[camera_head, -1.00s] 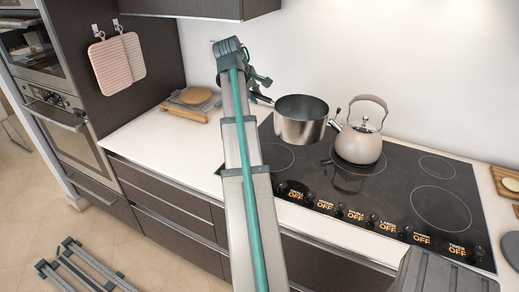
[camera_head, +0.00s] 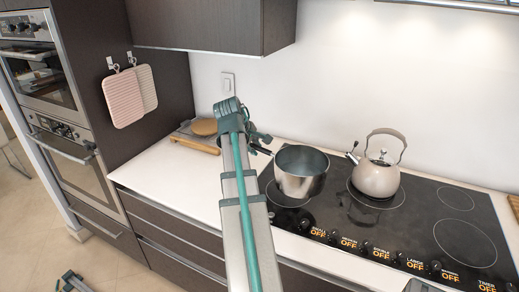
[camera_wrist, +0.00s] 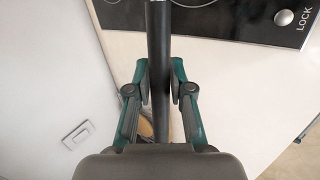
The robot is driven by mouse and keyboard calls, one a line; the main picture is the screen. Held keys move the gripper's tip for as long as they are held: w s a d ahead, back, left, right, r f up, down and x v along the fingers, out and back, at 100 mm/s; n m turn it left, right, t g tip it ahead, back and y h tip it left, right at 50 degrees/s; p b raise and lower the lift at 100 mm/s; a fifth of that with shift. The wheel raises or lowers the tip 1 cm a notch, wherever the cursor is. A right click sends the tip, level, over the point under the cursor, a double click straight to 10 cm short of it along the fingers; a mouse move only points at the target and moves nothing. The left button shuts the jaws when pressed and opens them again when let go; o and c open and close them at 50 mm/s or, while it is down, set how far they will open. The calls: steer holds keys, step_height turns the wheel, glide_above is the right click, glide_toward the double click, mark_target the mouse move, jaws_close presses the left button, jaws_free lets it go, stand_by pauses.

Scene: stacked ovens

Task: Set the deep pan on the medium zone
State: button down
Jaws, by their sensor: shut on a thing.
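The deep pan (camera_head: 301,174) is a steel pot with a dark handle. In the head view it is upright over the ring at the left end of the black cooktop (camera_head: 410,236); I cannot tell whether its base touches the glass. My gripper (camera_head: 262,142) is left of the pan, at its handle. In the wrist view my gripper (camera_wrist: 160,78) is shut on the black handle (camera_wrist: 157,28); the pan's body is out of that view. A "MEDIUM" label shows among the front knobs (camera_head: 350,244), all reading OFF. My arm hides part of the cooktop's left edge.
A beige kettle (camera_head: 376,176) stands right of the pan on its own ring. The right-hand rings (camera_head: 465,243) are bare. Boards (camera_head: 199,138) lie on the white counter (camera_head: 160,172) at left. A dark wall cabinet (camera_head: 205,25) overhangs the back left.

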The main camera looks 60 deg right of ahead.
steer(key=w+d+f+p, duration=0.1)
steer(key=w+d+f, duration=0.1)
steer(key=f, duration=0.3)
steer(key=w+d+f+p, duration=0.1)
steer(key=w+d+f, duration=0.1)
steer(key=f, duration=0.3)
steer(key=shift+w+d, duration=0.3)
steer(key=shift+w, duration=0.5)
steer(key=c, duration=1)
jaws_free()
steer(key=shift+c, duration=0.2)
steer(key=shift+a+r, duration=0.1)
steer(key=shift+a, duration=0.05)
steer(key=b+v, duration=0.1)
steer(key=v, duration=1)
steer(key=shift+a+r+b, duration=0.15)
steer(key=shift+r+b, duration=0.25)
